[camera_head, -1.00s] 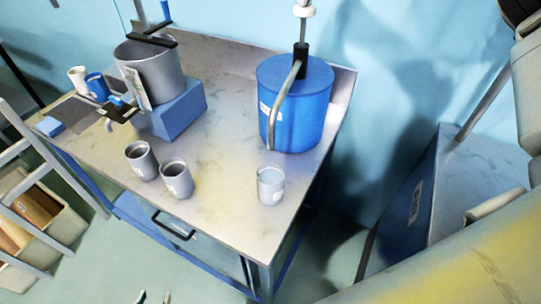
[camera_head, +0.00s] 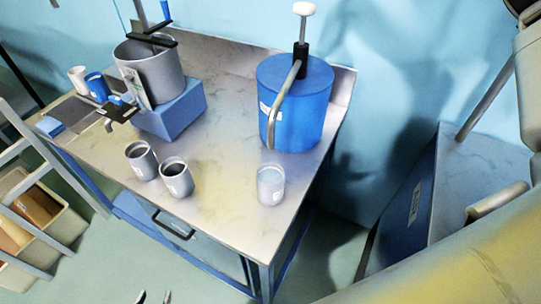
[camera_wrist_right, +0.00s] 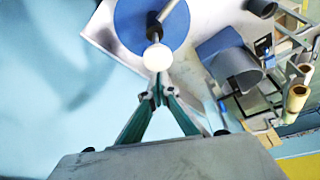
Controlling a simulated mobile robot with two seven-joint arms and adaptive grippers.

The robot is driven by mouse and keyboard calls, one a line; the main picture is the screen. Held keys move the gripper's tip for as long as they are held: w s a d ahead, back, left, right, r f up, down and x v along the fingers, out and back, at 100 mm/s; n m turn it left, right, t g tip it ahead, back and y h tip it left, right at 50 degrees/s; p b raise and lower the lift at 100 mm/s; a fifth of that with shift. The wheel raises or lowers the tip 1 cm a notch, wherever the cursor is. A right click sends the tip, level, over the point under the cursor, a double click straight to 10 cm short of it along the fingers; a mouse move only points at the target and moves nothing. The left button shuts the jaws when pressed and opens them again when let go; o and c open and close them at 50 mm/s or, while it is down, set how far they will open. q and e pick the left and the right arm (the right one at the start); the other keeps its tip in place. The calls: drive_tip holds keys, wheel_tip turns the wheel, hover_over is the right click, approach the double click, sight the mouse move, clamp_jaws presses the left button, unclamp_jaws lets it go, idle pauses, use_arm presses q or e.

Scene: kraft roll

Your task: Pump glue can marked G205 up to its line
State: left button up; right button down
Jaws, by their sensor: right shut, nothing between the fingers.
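A blue glue drum (camera_head: 312,112) stands at the table's back right, with a black collar, a bent grey spout and a white pump knob (camera_head: 304,9) on an upright rod. A pale can (camera_head: 270,188) stands in front of the drum, near the spout's lower end. Two grey cans (camera_head: 139,164) (camera_head: 177,184) stand to the left; no label is readable. My right gripper (camera_wrist_right: 159,91) is shut and empty, close to the white knob in the right wrist view (camera_wrist_right: 157,58). My left gripper (camera_head: 153,297) is open at the bottom edge, only its fingertips showing.
A grey pot (camera_head: 150,75) sits on a blue block (camera_head: 172,110) at the back left. White and blue cups (camera_head: 97,86) stand left of it. A crate (camera_head: 40,225) and a rack are at far left. The table (camera_head: 222,205) is clear around the cans.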

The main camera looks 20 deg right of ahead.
wheel_tip(320, 180, up, 5)
drive_tip(key=shift+f, duration=0.1)
idle(0.4)
idle(0.3)
